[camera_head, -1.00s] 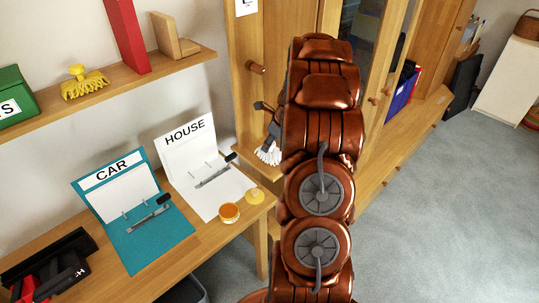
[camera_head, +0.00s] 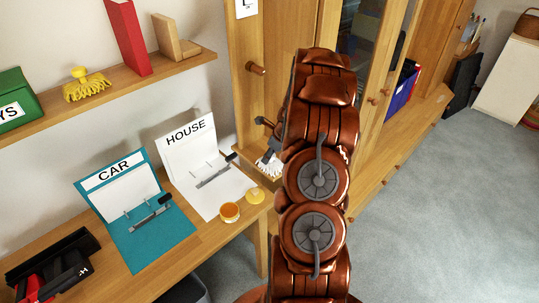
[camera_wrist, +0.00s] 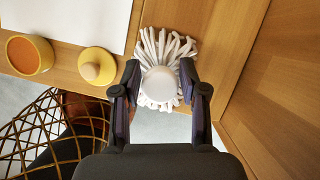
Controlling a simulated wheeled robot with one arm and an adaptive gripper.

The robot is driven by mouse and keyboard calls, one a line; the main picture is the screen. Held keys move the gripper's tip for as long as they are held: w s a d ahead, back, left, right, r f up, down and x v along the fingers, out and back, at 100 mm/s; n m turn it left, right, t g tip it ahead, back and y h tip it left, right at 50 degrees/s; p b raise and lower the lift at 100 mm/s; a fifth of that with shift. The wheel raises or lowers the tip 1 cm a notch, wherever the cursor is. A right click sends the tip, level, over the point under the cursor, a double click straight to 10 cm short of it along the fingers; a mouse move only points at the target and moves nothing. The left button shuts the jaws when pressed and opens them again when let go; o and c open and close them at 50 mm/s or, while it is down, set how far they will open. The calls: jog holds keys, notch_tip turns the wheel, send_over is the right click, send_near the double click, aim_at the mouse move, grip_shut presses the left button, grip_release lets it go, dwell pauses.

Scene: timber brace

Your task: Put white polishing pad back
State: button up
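The white polishing pad (camera_wrist: 160,44) has a round white knob and a fringe of thick white strands. In the head view, the pad (camera_head: 267,165) shows low beside the cabinet, partly hidden by my arm. My gripper (camera_head: 266,124) is just above it, also partly hidden.
An orange round container (camera_head: 229,211) and a yellow pad with a knob (camera_head: 254,196) are on the desk to the left. A wire basket (camera_wrist: 55,135) is below. A wooden cabinet (camera_wrist: 290,95) is close right.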

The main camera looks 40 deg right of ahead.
jog(key=shift+o, duration=1.1)
jog(key=b+v, duration=0.3)
jog(key=v, duration=0.9)
jog(key=s+a+r+n+g+y, duration=0.1)
jog(key=s+a+r+n+g, duration=0.15)
jog(key=a+n, duration=0.85)
jog(key=s+a+r+n+g, duration=0.1)
jog(key=s+a+r+n, duration=0.35)
jog(key=a, duration=1.25)
jog(key=s+a+n+g+h, duration=0.1)
jog(key=s+a+n, duration=0.4)
jog(key=s+n, duration=0.3)
jog(key=s+a+n+g+h, duration=0.1)
jog(key=s+a+n, duration=0.4)
jog(key=s+n, duration=0.4)
jog(key=shift+s+a, duration=0.25)
jog(key=shift+s, duration=0.85)
